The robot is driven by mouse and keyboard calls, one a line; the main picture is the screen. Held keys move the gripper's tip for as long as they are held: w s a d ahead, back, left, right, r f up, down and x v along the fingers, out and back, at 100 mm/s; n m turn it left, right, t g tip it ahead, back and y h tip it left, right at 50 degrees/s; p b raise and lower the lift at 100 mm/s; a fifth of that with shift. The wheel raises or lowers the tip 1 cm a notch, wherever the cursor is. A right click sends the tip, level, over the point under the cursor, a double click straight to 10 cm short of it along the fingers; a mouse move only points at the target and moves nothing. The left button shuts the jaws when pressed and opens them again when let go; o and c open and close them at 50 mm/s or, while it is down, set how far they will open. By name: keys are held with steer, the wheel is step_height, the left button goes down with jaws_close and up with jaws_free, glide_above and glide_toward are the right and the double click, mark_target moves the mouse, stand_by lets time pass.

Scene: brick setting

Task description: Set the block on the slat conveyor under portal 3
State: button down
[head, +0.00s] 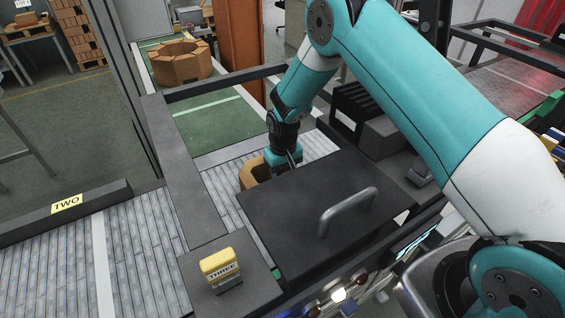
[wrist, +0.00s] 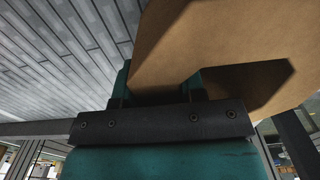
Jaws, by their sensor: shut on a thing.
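The block (head: 253,171) is tan and shows in the head view just past the dark cover, which hides its lower part. In the wrist view the block (wrist: 215,40) fills the upper right, with a shadowed recess on its right. My gripper (head: 283,158) is shut on it, with teal fingers at its near edge in the wrist view. The slat conveyor (head: 225,192) with pale grey slats lies around and beneath the block; I cannot tell whether they touch. A yellow sign reading THREE (head: 222,268) stands on a dark housing in front.
A dark cover with a grey handle (head: 346,210) stands close on the near side of my gripper. A black ribbed unit (head: 357,112) is to the right. A TWO label (head: 67,204) marks the left slatted lane. An octagonal brick ring (head: 180,62) sits on a green belt behind.

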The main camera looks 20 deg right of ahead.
steer(key=shift+w+f, duration=0.1)
steer(key=c, duration=0.7)
jaws_free()
step_height(320, 180, up, 12)
steer(key=b, duration=0.4)
